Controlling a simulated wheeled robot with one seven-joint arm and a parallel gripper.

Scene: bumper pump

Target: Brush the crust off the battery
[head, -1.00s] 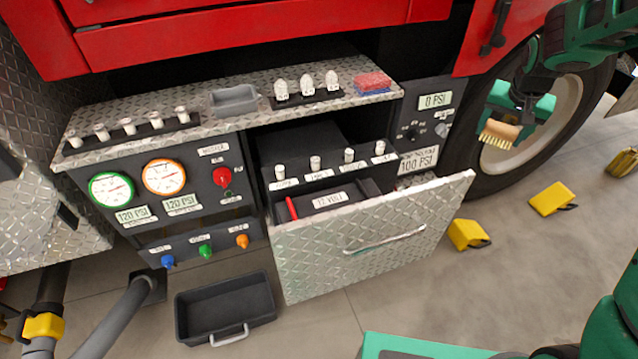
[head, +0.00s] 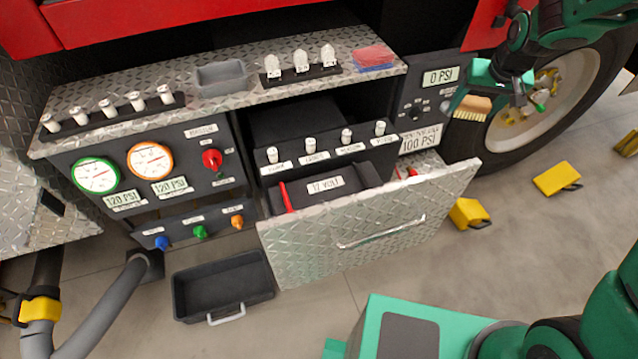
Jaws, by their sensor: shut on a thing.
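The battery (head: 338,187) is a dark box labelled 12 VOLT inside the open drawer, with a red part at its left end. Its lower side is hidden behind the drawer's diamond-plate front (head: 370,222). I cannot make out crust on it at this size. My gripper (head: 492,92) is at the upper right, in front of the wheel and beside the 0 PSI panel. It is shut on a brush (head: 472,108) with a wooden back and pale bristles. The brush is to the right of the drawer and above it, apart from the battery.
Fuses or switches (head: 325,146) stand in a row just behind the battery. The counter holds a grey tray (head: 221,78), white bulbs (head: 301,64) and red and blue pads (head: 373,58). A black bin (head: 222,287) and yellow chocks (head: 557,178) lie on the floor.

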